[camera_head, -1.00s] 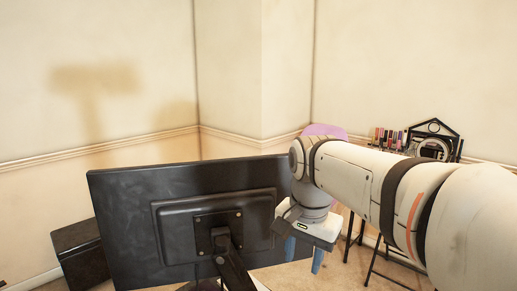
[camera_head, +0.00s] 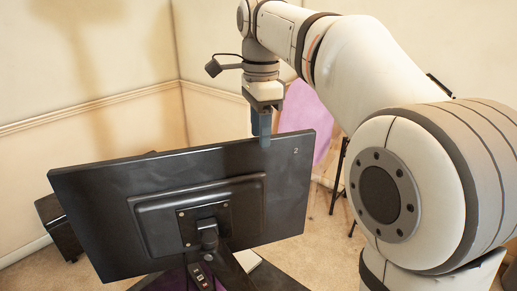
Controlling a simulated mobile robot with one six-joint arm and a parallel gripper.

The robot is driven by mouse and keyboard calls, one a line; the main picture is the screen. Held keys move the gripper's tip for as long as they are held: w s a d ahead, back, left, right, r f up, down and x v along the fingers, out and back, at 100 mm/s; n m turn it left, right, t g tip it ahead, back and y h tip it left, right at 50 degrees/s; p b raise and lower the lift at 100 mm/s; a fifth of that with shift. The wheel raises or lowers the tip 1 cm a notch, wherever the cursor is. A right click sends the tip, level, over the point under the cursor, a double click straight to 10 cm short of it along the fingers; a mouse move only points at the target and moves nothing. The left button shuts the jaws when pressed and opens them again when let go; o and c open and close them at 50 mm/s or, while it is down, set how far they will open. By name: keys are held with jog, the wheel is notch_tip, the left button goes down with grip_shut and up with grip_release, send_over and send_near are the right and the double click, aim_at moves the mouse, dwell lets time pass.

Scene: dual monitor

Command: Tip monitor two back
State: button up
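A black monitor marked "2" (camera_head: 100,205) shows its back to me and fills the lower left and middle. Its upper edge slopes up to the right, and it hangs on a stand arm (camera_head: 208,236) at the middle of its back. My gripper (camera_head: 263,134) points down at the monitor's top edge, right of centre. A blue-grey fingertip overlaps that edge in the picture. I cannot tell whether it touches. The fingers line up in this view, so the gap between them does not show. The monitor's screen side is hidden.
A black box (camera_head: 62,230) stands on the floor behind the monitor's left side. A purple panel (camera_head: 308,118) and dark thin legs (camera_head: 338,175) are behind, to the right. Below the stand is a dark surface with a pale flat item (camera_head: 247,260).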

aim_at(258, 137)
jog(key=f, duration=0.4)
jog(key=shift+w+a+f, duration=0.2)
jog(key=shift+s+a+f, duration=0.1)
jog(key=shift+f, duration=0.5)
jog(key=shift+c, duration=0.6)
grip_shut()
